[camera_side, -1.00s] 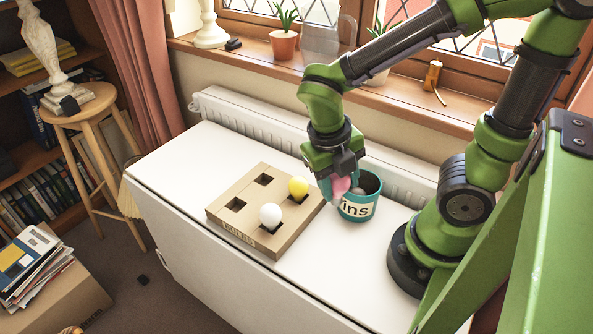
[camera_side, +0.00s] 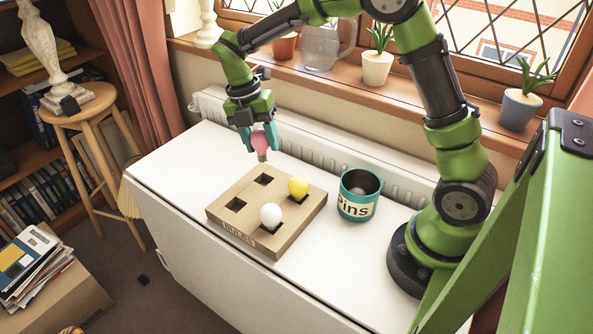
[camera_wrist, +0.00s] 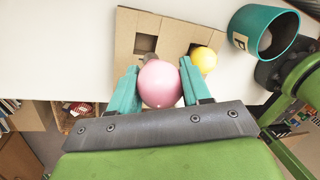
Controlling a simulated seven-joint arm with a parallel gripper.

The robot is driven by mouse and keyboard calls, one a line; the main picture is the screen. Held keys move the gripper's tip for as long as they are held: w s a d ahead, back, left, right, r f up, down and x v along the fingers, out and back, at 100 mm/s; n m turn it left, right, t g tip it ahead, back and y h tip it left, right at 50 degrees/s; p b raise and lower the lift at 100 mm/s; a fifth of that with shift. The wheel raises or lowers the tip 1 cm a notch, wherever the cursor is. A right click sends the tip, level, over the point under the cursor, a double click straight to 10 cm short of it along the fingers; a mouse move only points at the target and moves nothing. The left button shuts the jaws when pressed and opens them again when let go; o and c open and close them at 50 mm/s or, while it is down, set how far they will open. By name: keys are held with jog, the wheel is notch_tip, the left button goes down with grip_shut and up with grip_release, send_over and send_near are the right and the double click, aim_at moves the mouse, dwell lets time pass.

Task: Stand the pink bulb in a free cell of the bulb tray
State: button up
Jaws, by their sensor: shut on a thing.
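The pink bulb (camera_side: 260,143) is held between the teal fingers of my gripper (camera_side: 259,137), with its narrow grey base pointing down. It also fills the middle of the wrist view (camera_wrist: 159,84). My gripper is shut on it, above the far edge of the bulb tray. The bulb tray (camera_side: 228,215) is a brown cardboard box with square cells. A white bulb (camera_side: 270,215) stands in the front right cell and a yellow bulb (camera_side: 298,186) in the back right cell. The back left cell (camera_side: 264,180) and front left cell (camera_side: 235,204) look empty.
The white table top (camera_side: 170,160) is clear left of the tray. A radiator (camera_side: 310,148) and a window sill with potted plants run behind.

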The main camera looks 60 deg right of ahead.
aim_at(263, 158)
jog(key=shift+w+a+x, duration=0.1)
jog(key=shift+w+x, duration=0.05)
jog(key=shift+x, duration=0.65)
jog(key=shift+w+a+x, duration=0.1)
jog(key=shift+w+x, duration=0.05)
jog(key=shift+x, duration=0.6)
jog(key=shift+w+x, duration=0.2)
jog(key=shift+x, duration=0.6)
jog(key=shift+w+x, duration=0.2)
jog(key=shift+x, duration=0.65)
jog(key=shift+w+x, duration=0.15)
jog(key=shift+x, duration=0.7)
jog(key=o, duration=1.1)
jog(key=shift+a+f, duration=0.15)
jog(key=shift+f, duration=0.05)
jog(key=shift+s+f, duration=0.1)
jog(key=shift+s, duration=0.05)
jog(key=shift+s+d+v, duration=0.1)
jog(key=shift+s+v, duration=0.1)
jog(key=shift+v, duration=0.8)
jog(key=shift+s+d+v, duration=0.1)
jog(key=shift+s+v, duration=0.1)
jog(key=shift+v, duration=0.8)
jog(key=shift+s+d+v, duration=0.1)
jog(key=shift+s+v, duration=0.1)
jog(key=shift+v, duration=1.5)
jog(key=shift+s, duration=0.1)
